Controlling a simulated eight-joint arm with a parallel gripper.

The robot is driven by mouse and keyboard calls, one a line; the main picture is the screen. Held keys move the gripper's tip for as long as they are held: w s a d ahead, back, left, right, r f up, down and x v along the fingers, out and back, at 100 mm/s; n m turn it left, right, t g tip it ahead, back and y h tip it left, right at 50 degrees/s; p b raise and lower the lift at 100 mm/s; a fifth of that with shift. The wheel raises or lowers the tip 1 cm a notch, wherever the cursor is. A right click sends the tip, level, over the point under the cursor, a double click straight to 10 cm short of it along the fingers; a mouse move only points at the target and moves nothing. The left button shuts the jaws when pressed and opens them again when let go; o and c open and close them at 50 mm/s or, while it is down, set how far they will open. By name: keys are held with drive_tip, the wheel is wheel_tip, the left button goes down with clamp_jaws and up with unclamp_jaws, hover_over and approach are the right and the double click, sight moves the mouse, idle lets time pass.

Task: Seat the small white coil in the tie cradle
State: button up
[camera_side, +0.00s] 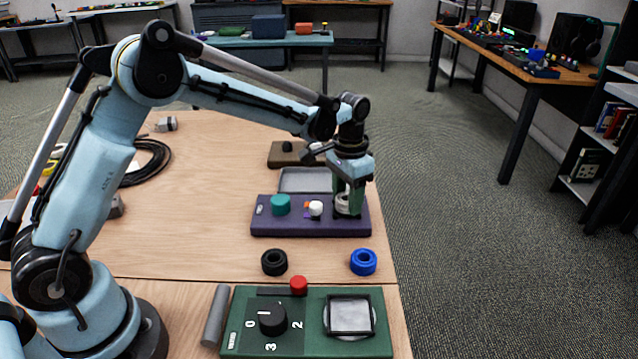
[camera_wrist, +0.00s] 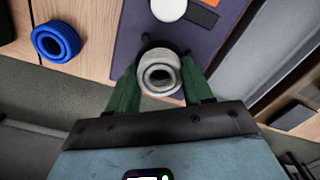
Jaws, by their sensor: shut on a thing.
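The small white coil (camera_wrist: 160,72) is a pale grey-white ring with a dark hole, seen end-on in the wrist view. It also shows in the side view (camera_side: 343,201). My gripper (camera_side: 347,208) points down at the right end of the purple base (camera_side: 285,229), its green fingers (camera_wrist: 124,92) on either side of the coil and shut on it. Dark prongs (camera_wrist: 146,40) beside the coil look like part of the tie cradle on that base. The coil and fingers hide most of the cradle. I cannot tell whether the coil rests in it or is just above.
The purple base also carries a teal knob (camera_side: 280,204), a white button (camera_side: 316,207) and an orange piece. A black coil (camera_side: 274,262) and blue coil (camera_side: 363,262) lie in front. A green dial box (camera_side: 300,345) is nearest. A grey tray (camera_side: 304,180) lies behind.

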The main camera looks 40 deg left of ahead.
drive_tip(key=shift+f, duration=0.1)
drive_tip(key=o, duration=1.1)
drive_tip(key=shift+o, duration=0.2)
drive_tip(key=shift+d, duration=0.1)
drive_tip(key=shift+d, duration=0.1)
drive_tip(key=shift+c, duration=0.4)
drive_tip(key=shift+o, duration=1.2)
drive_tip(key=shift+r, duration=0.2)
drive_tip(key=shift+a+r, duration=0.2)
drive_tip(key=shift+r, duration=3.15)
